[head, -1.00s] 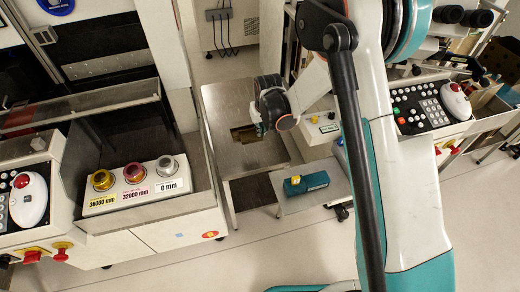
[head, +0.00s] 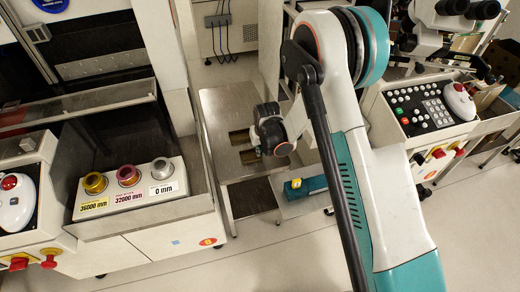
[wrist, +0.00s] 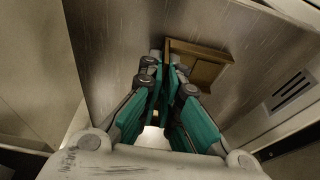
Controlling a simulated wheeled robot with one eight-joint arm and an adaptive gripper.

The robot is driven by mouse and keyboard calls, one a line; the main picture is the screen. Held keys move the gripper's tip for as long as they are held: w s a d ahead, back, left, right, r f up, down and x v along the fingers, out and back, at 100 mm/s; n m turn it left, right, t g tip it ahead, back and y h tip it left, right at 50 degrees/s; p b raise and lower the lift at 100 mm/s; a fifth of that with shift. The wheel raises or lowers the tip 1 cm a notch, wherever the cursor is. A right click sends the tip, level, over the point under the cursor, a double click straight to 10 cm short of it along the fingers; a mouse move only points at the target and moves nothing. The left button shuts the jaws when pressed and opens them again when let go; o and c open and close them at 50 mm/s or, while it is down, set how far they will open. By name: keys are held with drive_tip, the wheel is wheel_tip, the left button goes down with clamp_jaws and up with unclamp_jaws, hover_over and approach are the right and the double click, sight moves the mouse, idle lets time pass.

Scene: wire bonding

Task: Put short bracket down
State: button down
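My gripper (head: 258,153) is low over the metal table (head: 222,108) in the head view. Two brownish-gold pieces show on or over that table: one at the back (head: 240,136), and one in front (head: 250,157) right beside my fingertips. I cannot tell which is the short bracket. In the wrist view the teal fingers of my gripper (wrist: 165,75) are close together with a narrow gap. A brown, box-like piece (wrist: 197,62) lies just beyond and right of the tips. Whether the fingers grip anything is hidden.
A low shelf or cart with a teal and yellow item (head: 306,186) stands right of the table. A panel with gold, red and grey knobs (head: 128,180) is at left. A keypad console (head: 420,110) is at right. The floor in front is clear.

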drive_tip(key=c, duration=2.3)
unclamp_jaws()
drive_tip(key=shift+f, duration=0.15)
drive_tip(key=o, duration=0.5)
